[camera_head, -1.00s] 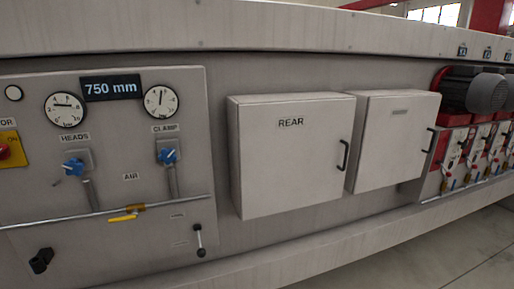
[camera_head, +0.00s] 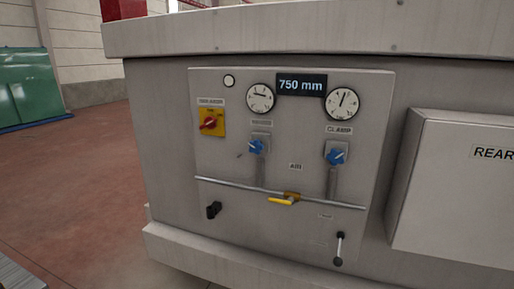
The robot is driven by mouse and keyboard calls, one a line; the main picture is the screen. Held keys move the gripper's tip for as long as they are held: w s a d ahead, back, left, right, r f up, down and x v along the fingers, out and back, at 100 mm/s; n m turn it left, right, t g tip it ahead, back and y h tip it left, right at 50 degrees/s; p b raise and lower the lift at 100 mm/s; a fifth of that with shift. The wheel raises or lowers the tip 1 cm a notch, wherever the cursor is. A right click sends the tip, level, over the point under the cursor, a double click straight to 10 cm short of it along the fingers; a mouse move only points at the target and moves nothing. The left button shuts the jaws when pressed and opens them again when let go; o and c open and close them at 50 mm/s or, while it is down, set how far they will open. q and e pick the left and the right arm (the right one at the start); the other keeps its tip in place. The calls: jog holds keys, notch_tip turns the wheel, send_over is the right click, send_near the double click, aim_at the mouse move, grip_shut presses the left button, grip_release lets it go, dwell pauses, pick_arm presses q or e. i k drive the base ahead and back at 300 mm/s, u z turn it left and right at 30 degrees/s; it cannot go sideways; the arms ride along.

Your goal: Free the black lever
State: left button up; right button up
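A small lever (camera_head: 339,249) with black ends and a pale shaft stands nearly upright at the lower right of the grey control panel (camera_head: 230,240). A black angled handle (camera_head: 214,210) sits at the panel's lower left. I cannot tell from the view which of the two is the black lever. The small labels near the upright lever are too small to read. Nothing covers either one. Neither of my grippers is in view.
Above are two gauges, a 750 mm display (camera_head: 302,85), blue knobs (camera_head: 256,147), a red-and-yellow breaker switch (camera_head: 210,123) and a yellow valve handle (camera_head: 282,201) on a pipe. The REAR box (camera_head: 455,190) juts out at right. Open floor (camera_head: 75,185) lies left.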

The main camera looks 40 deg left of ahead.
aim_at(338, 262)
jog(key=u, duration=0.3)
jog(key=i, duration=1.05)
jog(key=z, duration=0.15)
